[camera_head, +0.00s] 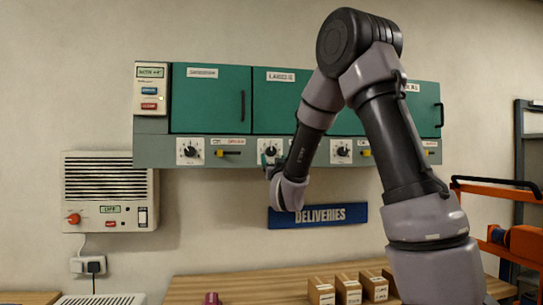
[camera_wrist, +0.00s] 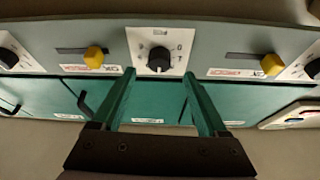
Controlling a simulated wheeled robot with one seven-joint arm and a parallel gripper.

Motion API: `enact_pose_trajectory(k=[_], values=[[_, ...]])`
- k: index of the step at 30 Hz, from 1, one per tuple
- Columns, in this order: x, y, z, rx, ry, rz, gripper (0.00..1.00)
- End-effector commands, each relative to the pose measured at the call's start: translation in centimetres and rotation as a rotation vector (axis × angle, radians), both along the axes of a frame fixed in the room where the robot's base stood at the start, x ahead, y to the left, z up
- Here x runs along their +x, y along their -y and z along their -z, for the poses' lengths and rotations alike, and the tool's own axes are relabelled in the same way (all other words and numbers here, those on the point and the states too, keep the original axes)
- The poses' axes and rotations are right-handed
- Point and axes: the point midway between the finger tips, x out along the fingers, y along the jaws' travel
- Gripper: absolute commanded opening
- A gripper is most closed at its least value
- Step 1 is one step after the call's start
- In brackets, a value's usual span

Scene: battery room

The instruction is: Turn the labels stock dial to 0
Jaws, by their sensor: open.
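The labels stock dial (camera_head: 271,151) is a black knob on a white plate, on the strip under the green door marked LABELS (camera_head: 280,76). In the wrist view, a black dial (camera_wrist: 158,59) on its white plate lies ahead, between the lines of my fingers. A 0 and other small marks show on the plate; where the knob points is too small to tell. My gripper (camera_head: 270,168) is at the labels dial in the head view, partly covering the lower part of its plate. In the wrist view my gripper (camera_wrist: 159,78) is open and empty, its green fingers apart on either side.
Other dials (camera_head: 189,151) (camera_head: 341,151) and yellow sliders (camera_head: 221,153) line the same strip. Yellow knobs (camera_wrist: 94,56) (camera_wrist: 271,64) flank the dial in the wrist view. A blue DELIVERIES sign (camera_head: 335,215) hangs below. Small boxes (camera_head: 348,289) stand on the wooden table.

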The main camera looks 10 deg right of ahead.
Motion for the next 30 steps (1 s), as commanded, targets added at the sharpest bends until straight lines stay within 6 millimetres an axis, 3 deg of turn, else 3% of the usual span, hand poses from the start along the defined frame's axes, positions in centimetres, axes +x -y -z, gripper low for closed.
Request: enact_pose_trajectory(k=[3,9,20,26,30], values=[[2.0,0.1,-0.8,-0.001,0.001,0.001,0.76],[4.1,0.1,-1.6,0.000,-0.001,0.000,0.76],[4.6,0.2,-1.9,-0.001,-0.001,0.000,0.76],[4.6,0.2,-1.9,-0.001,-0.001,0.000,0.04],[4.6,0.2,-1.9,-0.002,-0.001,0.001,0.00]])
